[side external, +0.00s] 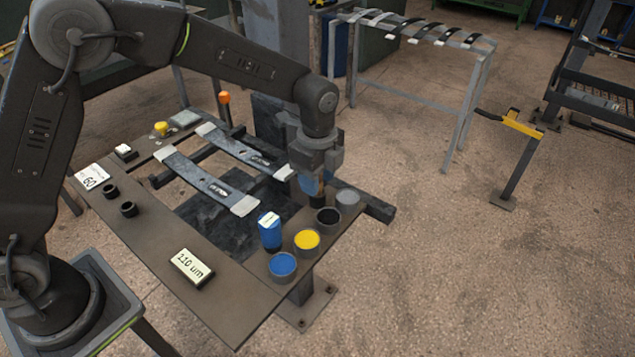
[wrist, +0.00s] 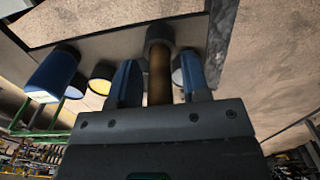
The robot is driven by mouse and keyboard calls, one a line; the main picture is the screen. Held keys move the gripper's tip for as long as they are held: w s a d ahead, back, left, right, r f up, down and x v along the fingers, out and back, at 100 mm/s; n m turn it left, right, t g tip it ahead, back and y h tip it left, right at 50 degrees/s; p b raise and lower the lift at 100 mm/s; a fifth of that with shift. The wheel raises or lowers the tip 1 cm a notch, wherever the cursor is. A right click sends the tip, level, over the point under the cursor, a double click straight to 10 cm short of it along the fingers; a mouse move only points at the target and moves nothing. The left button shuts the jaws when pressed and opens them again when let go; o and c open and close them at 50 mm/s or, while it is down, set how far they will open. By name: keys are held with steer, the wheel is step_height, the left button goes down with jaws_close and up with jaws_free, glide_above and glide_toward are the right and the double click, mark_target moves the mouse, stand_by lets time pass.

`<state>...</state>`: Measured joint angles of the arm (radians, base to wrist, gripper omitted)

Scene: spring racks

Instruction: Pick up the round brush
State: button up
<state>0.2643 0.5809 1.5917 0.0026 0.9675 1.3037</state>
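The round brush stands in a dark cup (side external: 328,219) near the right corner of the bench; its brown handle (wrist: 160,78) rises from the cup in the wrist view. The bristle end is hidden in the cup. My gripper (side external: 312,190) is over this cup, pointing down. In the wrist view its two blue fingers (wrist: 160,82) are on either side of the handle, with a visible gap on each side. The gripper is open and does not appear to touch the handle.
Close by stand a grey cup (side external: 348,198), a yellow-filled cup (side external: 307,240), a blue-filled cup (side external: 283,265) and a blue container (side external: 270,232) with a white label. Two spring strips (side external: 211,181) lie on the rack to the left. A "110 um" display (side external: 192,267) lies in front.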

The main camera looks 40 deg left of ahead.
jaws_close()
steer(key=shift+r, duration=0.15)
steer(key=shift+r, duration=0.55)
step_height(320, 180, up, 3)
steer(key=shift+f, duration=0.2)
steer(key=s+a+r, duration=0.2)
steer(key=a+r, duration=0.5)
steer(key=a, duration=0.4)
steer(key=shift+a, duration=0.25)
